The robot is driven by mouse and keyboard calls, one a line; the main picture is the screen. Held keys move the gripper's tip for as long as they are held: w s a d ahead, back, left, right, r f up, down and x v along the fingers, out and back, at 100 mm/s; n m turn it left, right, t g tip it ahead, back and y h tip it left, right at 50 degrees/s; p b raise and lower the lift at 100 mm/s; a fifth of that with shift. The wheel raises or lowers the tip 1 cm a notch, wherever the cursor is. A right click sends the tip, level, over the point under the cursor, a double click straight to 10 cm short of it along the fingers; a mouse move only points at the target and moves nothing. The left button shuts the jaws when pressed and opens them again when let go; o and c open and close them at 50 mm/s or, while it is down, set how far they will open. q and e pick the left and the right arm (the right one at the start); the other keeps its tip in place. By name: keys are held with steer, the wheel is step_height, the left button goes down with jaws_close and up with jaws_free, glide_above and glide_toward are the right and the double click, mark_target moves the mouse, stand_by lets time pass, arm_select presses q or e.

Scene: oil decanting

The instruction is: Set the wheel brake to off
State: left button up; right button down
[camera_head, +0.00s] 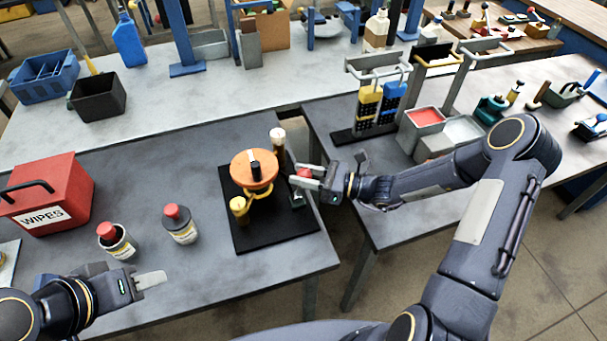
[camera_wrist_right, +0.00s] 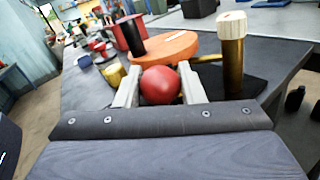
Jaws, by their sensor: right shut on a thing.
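The orange wheel (camera_head: 242,176) with a black knob stands on a black base plate (camera_head: 285,222) on the grey table. It also shows in the right wrist view (camera_wrist_right: 165,47). A red ball knob (camera_wrist_right: 160,86), which looks like the brake lever's handle, sits between the pale fingers of my right gripper (camera_head: 298,175). The gripper is shut on this knob at the right side of the wheel. The lever below the knob is mostly hidden. My left gripper (camera_head: 150,281) is low at the left, away from the wheel; its finger gap does not show clearly.
Two red-capped bottles (camera_head: 181,226) (camera_head: 118,243) and a red wipes box (camera_head: 50,193) stand left. A gap separates the two tables.

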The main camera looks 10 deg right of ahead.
steer(key=d+f+m+t+y+b, duration=0.1)
steer(key=d+f+b, duration=0.3)
steer(key=d+b, duration=0.1)
steer(key=shift+w+d+m+t+y+b, duration=0.3)
steer(key=shift+d+m+b, duration=0.05)
steer(key=shift+m+b, duration=0.1)
stand_by(0.4)
steer(key=shift+f, duration=0.1)
steer(key=c, duration=1.3)
jaws_free()
steer(key=o, duration=0.4)
steer(key=shift+w, duration=0.1)
steer(key=shift+c, duration=0.2)
